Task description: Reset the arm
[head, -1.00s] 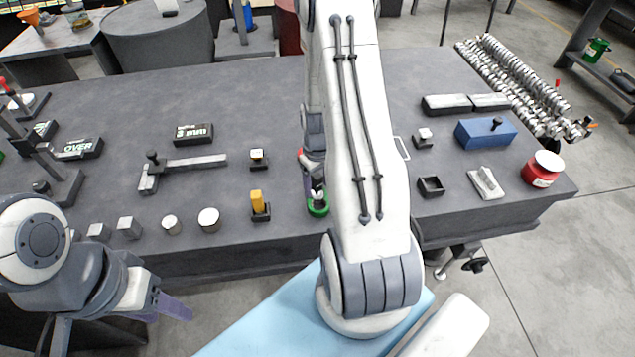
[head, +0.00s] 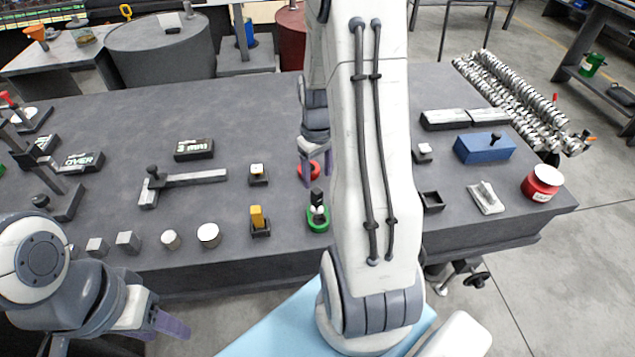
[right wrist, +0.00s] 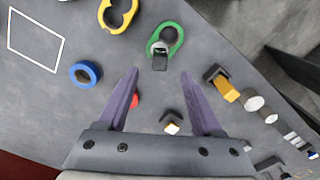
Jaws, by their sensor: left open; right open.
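My right arm reaches over the grey table (head: 110,215) in the head view. Its gripper (head: 316,172) is open and empty, above the table and behind a green ring-shaped holder (head: 318,224) with a black-and-white piece in it. In the right wrist view, the purple fingers of this gripper (right wrist: 160,74) are spread apart, and the green holder (right wrist: 176,34) lies beyond the tips. A red ring (head: 313,166) is partly hidden by the fingers. My left gripper (head: 172,324) is open and empty at the lower left, off the table's front edge.
A block with a yellow piece (head: 257,216) and metal cylinders (head: 208,235) stand along the front edge. A blue box (head: 485,148) and red can (head: 541,183) are at right. A blue ring (right wrist: 86,73) shows in the right wrist view. My right arm hides part of the table.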

